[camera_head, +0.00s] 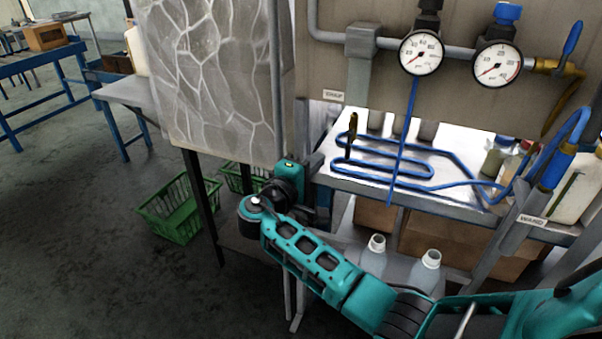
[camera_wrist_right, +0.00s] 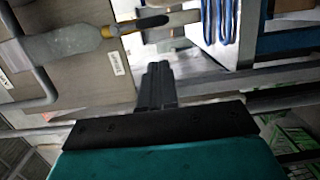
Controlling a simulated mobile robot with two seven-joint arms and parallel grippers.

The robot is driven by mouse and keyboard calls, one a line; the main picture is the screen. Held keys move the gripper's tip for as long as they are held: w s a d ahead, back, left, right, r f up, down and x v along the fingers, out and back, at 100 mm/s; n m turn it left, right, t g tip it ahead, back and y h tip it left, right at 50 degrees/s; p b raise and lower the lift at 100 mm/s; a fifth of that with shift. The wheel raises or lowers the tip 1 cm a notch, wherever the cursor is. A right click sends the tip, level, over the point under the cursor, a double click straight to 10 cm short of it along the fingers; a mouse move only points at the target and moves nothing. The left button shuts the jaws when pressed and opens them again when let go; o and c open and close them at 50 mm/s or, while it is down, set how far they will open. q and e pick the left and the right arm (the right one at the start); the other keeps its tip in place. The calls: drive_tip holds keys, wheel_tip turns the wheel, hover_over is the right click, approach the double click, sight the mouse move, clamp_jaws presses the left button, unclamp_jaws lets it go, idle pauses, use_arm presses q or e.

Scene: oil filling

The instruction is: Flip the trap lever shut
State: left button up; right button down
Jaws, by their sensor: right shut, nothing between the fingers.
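The TRAP label (camera_head: 333,95) is on the rack's left side in the head view; it also shows in the wrist view (camera_wrist_right: 117,63). Close by, a slim dark lever with some yellow (camera_head: 351,135) stands roughly upright over the blue tubing. In the wrist view, what looks like the same lever (camera_wrist_right: 140,25) has a yellow collar and lies beyond my fingers, near the top. My right gripper (camera_wrist_right: 158,82) is shut and empty, with a visible gap to the lever. In the head view its fingertips are hard to make out beside the rack's left post. My left gripper is out of view.
Two pressure gauges (camera_head: 421,53) hang above the blue tubing (camera_head: 400,170). Bottles (camera_head: 497,155) stand at the shelf's right. Clear bottles (camera_head: 431,270) stand below. A marbled panel (camera_head: 215,80) rises left of my right arm. Green baskets (camera_head: 180,208) lie behind it.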

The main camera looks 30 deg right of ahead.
sight(349, 145)
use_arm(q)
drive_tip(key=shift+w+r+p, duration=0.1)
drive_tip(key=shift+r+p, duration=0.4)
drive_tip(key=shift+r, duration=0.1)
use_arm(e)
drive_tip(key=d, duration=0.4)
drive_tip(key=shift+s+d, duration=0.35)
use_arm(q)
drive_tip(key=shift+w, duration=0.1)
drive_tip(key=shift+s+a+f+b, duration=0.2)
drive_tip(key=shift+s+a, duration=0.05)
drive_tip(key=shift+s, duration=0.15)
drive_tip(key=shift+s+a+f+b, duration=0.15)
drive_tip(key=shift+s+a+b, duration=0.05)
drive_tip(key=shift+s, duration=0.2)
use_arm(e)
drive_tip(key=shift+s+d+f+n, duration=0.1)
drive_tip(key=shift+n, duration=0.3)
